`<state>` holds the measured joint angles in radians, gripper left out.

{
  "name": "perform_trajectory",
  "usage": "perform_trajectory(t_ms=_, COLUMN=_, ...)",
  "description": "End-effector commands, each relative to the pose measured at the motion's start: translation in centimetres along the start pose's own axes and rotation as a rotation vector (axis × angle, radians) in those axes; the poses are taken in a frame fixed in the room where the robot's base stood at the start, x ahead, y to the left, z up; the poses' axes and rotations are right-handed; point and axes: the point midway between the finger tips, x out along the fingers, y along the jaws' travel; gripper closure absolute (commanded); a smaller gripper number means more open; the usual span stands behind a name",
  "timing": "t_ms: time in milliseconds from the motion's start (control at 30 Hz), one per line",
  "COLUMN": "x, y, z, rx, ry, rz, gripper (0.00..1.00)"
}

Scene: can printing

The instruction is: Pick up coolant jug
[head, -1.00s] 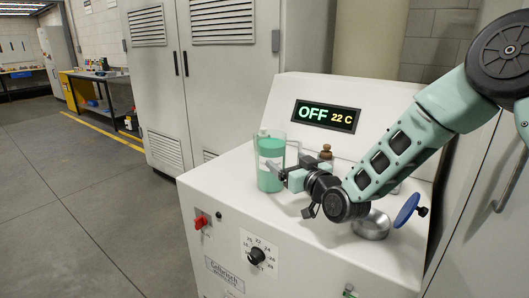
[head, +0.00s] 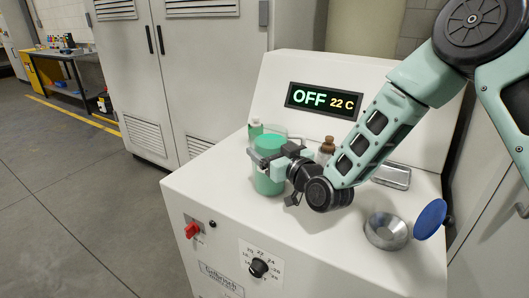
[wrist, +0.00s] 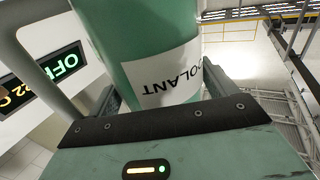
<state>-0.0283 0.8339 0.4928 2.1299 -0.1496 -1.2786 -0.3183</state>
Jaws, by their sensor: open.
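The coolant jug (head: 268,183) is a clear container of green liquid standing upright on the white machine's top. In the wrist view the jug (wrist: 135,35) fills the upper middle, with a white label partly reading "COOLANT" and a grey handle at the left. My gripper (head: 268,160) is at the jug's upper part, partly covering it. In the wrist view my gripper (wrist: 162,92) is open, with one finger on each side of the jug's body. I cannot tell whether the fingers touch it.
The display panel (head: 324,100) reads OFF, 22 C.

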Motion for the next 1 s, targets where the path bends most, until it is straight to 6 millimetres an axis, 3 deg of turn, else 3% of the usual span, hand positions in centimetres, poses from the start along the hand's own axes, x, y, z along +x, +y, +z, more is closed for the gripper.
perform_trajectory(t_ms=267, x=-0.1, y=0.0, z=0.0, rx=0.000, ry=0.000, rz=0.001, gripper=0.16)
perform_trajectory(t_ms=500, x=-0.1, y=0.0, z=0.0, rx=0.000, ry=0.000, rz=0.001, gripper=0.78)
perform_trajectory(t_ms=800, x=0.0, y=0.0, z=-0.6, rx=-0.001, ry=0.008, rz=0.001, gripper=0.78)
perform_trajectory(t_ms=1000, x=0.0, y=0.0, z=-2.8, rx=-0.003, ry=0.012, rz=0.000, gripper=0.78)
